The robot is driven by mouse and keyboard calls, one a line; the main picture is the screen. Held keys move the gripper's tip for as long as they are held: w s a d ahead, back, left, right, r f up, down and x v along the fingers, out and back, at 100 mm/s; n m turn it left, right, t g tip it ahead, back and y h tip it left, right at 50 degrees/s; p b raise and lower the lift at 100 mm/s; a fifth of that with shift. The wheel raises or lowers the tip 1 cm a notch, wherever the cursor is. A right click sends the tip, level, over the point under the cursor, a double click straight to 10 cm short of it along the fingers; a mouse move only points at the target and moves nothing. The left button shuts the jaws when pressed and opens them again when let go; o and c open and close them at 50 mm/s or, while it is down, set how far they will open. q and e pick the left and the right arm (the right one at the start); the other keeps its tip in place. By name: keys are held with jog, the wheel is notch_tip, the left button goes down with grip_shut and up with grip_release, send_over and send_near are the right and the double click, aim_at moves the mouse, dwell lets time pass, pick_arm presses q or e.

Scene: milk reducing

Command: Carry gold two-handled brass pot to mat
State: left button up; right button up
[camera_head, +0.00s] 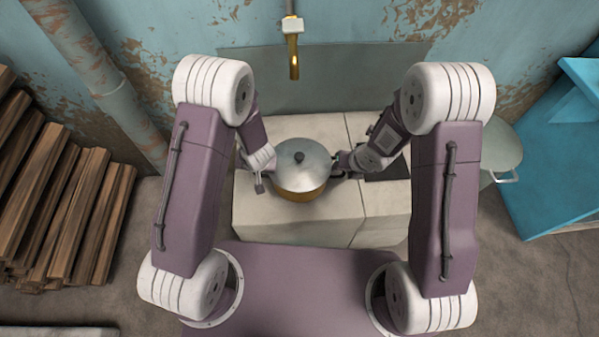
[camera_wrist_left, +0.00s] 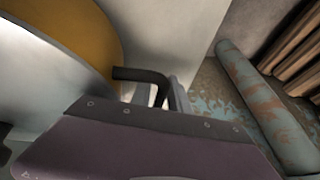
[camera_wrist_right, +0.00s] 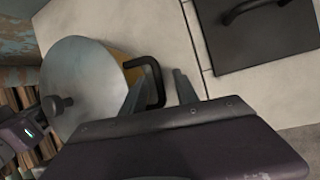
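The gold brass pot (camera_head: 298,190) stands upright on the pale stone counter, with a grey lid (camera_head: 303,158) and dark knob on it. Its gold side also shows in the left wrist view (camera_wrist_left: 95,32). My left gripper (camera_head: 264,178) is at the pot's left side, its fingers apart around the dark handle (camera_wrist_left: 140,74). My right gripper (camera_head: 343,172) is at the pot's right side. In the right wrist view the other dark handle (camera_wrist_right: 155,82) lies between its separated fingers (camera_wrist_right: 162,92). I cannot make out a mat.
The pale counter (camera_head: 300,230) has bare room in front of the pot. A dark square plate with a handle (camera_wrist_right: 262,35) is set at its right. A brass spout (camera_head: 294,60) hangs behind. Stacked wood (camera_head: 60,200) is at left, a grey pot (camera_head: 500,150) and blue bench (camera_head: 550,180) at right.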

pick_arm(q)
grip_shut()
pick_arm(e)
jog(key=c, duration=0.5)
grip_shut()
pick_arm(q)
jog(key=shift+r, duration=0.1)
dwell(0.7)
